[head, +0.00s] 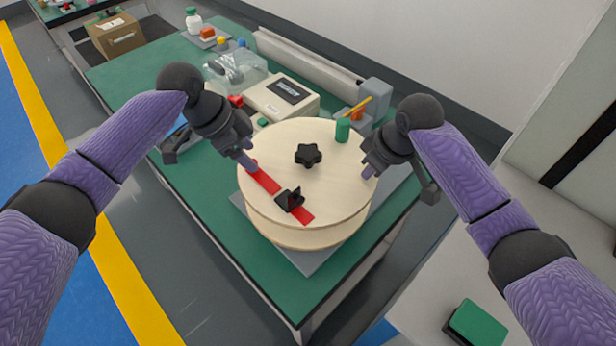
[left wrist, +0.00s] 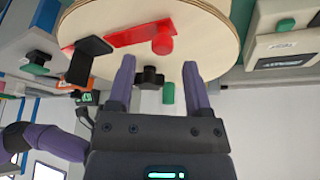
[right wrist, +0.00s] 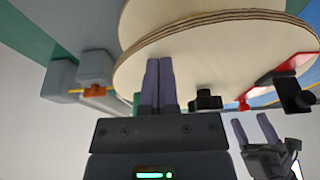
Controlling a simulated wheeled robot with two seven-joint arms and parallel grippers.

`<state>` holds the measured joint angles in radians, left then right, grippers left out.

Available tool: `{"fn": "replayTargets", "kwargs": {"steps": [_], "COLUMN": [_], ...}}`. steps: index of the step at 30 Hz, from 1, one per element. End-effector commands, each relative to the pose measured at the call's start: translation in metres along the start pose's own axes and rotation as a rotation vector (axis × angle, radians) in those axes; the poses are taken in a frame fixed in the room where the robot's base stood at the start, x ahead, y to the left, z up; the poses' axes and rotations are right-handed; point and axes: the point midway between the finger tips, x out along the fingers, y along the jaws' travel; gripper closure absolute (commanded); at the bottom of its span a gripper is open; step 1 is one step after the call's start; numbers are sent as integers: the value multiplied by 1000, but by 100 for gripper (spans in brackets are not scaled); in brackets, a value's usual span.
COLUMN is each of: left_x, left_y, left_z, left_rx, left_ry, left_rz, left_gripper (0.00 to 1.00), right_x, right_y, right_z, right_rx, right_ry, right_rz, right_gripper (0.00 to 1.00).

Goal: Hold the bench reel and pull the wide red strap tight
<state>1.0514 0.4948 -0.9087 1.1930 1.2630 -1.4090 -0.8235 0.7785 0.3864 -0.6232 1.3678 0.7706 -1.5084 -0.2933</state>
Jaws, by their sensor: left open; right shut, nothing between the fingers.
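The bench reel (head: 325,185), with pale wooden discs, lies flat on a grey plate. The wide red strap (head: 264,179) lies across its top at the left and passes under a black clamp (head: 290,199). In the left wrist view, a round red knob (left wrist: 162,44) stands at one strap end. My left gripper (head: 251,167) is open over that end, with nothing held; its fingers also show in the left wrist view (left wrist: 157,68). My right gripper (head: 368,176) is shut and empty at the reel's right edge; its fingertips (right wrist: 159,62) are close to the rim, contact unclear.
The bench's left front is clear.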

Motion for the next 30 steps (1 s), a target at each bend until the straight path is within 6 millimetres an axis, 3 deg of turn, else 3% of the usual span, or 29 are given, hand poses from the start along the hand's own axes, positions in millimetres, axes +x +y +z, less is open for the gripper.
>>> {"fn": "replayTargets", "kwargs": {"steps": [16, 30], "left_x": [-54, -65], "left_y": [0, 0], "left_z": [-23, -27], "left_rx": [0, 0], "left_ry": [0, 0], "left_rz": [-1, -1], "left_gripper": [35, 35], "right_x": [5, 0], "right_y": [-2, -2], "right_z": [4, 3], "right_rx": [-1, 0], "right_ry": [-16, -15], "right_rz": [-8, -8], "right_gripper": [100, 100]}}
